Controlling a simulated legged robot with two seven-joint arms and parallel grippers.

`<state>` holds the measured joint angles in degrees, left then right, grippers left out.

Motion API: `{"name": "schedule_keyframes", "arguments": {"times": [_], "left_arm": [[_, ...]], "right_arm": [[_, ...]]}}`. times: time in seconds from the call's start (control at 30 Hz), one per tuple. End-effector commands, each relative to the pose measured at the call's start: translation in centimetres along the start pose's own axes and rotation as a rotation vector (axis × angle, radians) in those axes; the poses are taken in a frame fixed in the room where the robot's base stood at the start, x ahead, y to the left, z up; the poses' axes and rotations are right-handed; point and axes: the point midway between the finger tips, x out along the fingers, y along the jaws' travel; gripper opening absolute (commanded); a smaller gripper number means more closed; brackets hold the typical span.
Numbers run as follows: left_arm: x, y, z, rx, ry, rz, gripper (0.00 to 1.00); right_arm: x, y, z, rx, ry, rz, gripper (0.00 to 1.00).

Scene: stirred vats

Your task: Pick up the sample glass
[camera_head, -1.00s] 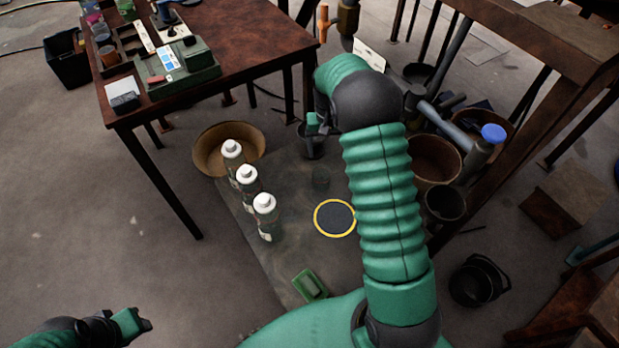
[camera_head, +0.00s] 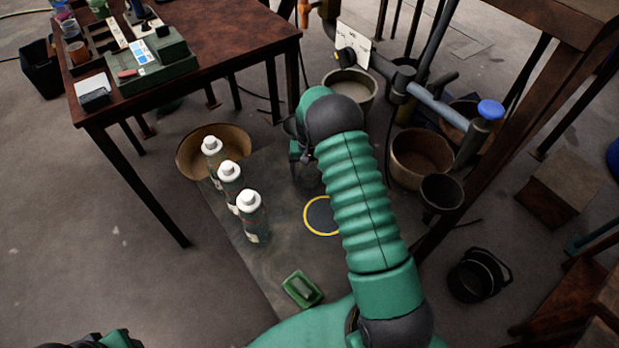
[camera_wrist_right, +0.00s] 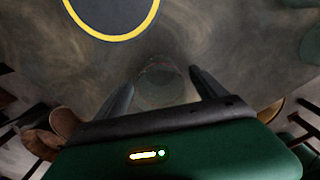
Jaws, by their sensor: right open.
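The sample glass (camera_wrist_right: 160,88) is a clear, see-through tumbler on the dark mat. In the right wrist view it shows between the two fingers of my right gripper (camera_wrist_right: 158,84). The fingers are spread, with a gap visible on each side of the glass. In the head view the right gripper (camera_head: 303,158) is at the glass (camera_head: 308,177), which is faint and partly covered by the gripper and arm. My left gripper (camera_head: 118,341) is barely in view at the bottom left edge, and its fingers cannot be made out.
Several white-capped bottles (camera_head: 252,216) stand left of the glass, near a tan bowl (camera_head: 238,148). Buckets (camera_head: 420,157) stand to the right, a brown table (camera_head: 225,45) at upper left.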

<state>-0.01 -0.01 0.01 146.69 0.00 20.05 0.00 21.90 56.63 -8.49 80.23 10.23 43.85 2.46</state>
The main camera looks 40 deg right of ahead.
Motion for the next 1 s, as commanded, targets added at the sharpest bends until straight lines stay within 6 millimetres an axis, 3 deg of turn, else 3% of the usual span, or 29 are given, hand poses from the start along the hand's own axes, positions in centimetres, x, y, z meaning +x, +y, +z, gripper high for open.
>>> {"name": "schedule_keyframes", "arguments": {"times": [0.07,0.27,0.9,1.0], "left_arm": [[0.79,-0.01,0.19,0.000,0.000,0.000,0.36],[0.57,-0.01,0.12,0.000,0.000,0.000,0.36],[0.57,-0.01,0.12,0.000,0.000,0.000,0.36],[0.56,-0.01,0.12,0.000,0.000,0.000,0.36]], "right_arm": [[1.47,0.03,0.03,0.000,0.000,0.000,0.81],[1.35,0.07,-0.01,0.000,0.001,-0.001,0.81],[1.34,0.06,0.01,0.000,0.000,0.000,0.00],[1.29,0.05,-0.03,0.000,0.001,0.000,0.00]]}}
